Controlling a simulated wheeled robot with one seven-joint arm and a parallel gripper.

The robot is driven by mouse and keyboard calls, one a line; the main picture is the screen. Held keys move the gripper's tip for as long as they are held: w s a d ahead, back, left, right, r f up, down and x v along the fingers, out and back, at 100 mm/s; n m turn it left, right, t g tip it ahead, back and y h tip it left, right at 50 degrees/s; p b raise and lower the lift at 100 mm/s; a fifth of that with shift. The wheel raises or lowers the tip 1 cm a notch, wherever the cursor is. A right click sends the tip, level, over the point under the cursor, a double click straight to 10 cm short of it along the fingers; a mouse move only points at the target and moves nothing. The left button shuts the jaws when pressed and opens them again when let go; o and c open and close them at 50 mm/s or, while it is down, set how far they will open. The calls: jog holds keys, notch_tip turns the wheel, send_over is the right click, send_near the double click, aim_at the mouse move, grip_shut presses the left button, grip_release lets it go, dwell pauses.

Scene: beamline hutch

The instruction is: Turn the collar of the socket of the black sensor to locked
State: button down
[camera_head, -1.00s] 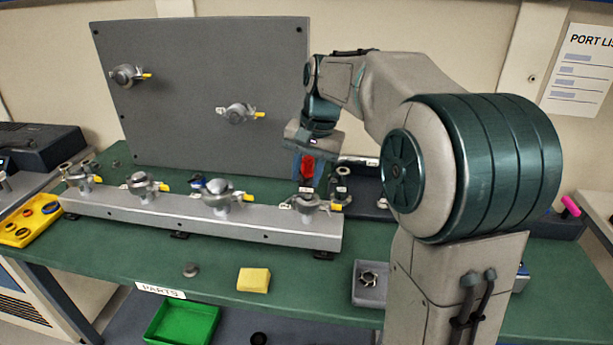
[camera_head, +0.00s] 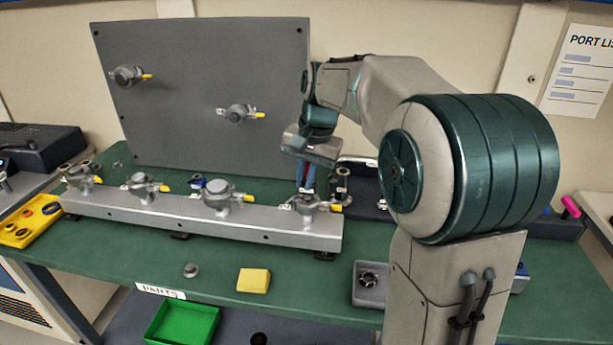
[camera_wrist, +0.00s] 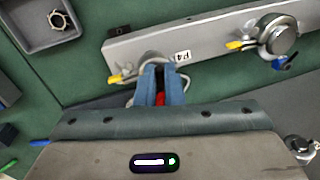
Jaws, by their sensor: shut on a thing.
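My gripper (camera_head: 305,188) points down at the rightmost socket (camera_head: 309,204) on the grey rail, its two blue fingers close together. In the wrist view, my gripper (camera_wrist: 158,68) reaches this socket, beside a P4 label (camera_wrist: 183,57). A red part (camera_wrist: 160,98) shows between the fingers, and they are shut on it. The fingers hide much of this socket's collar; its yellow tab (camera_wrist: 115,79) sticks out to the left there. I cannot pick out the black sensor for certain.
The rail (camera_head: 270,228) carries several other sockets with yellow tabs. A grey upright panel (camera_head: 200,70) with two sockets stands behind. A dark upright part (camera_head: 341,182) is close right of my fingers. A grey tray (camera_head: 368,297) and yellow block (camera_head: 253,280) lie in front.

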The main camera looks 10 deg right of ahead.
jog(key=shift+w+a+m+t+h+p, duration=0.15)
jog(key=shift+w+a+m+h+p, duration=0.5)
jog(key=shift+m, duration=2.05)
jog(key=shift+w+a+m+t+h+p, duration=0.2)
jog(key=shift+w+m, duration=0.75)
jog(key=shift+m, duration=1.75)
jog(key=shift+w+a+m+t+h+p, duration=0.1)
jog(key=shift+w+a+m+h+p, duration=0.6)
jog(key=shift+m, duration=2)
jog(key=shift+w+d+y, duration=0.15)
jog(key=shift+d+y, duration=0.1)
jog(key=c, duration=1.5)
grip_release()
jog(key=r, duration=0.4)
jog(key=s+r, duration=0.1)
jog(key=r, duration=0.4)
jog(key=s+a+r, duration=0.1)
jog(key=r, duration=0.3)
jog(key=shift+s+r, duration=0.2)
jog(key=shift+r, duration=0.15)
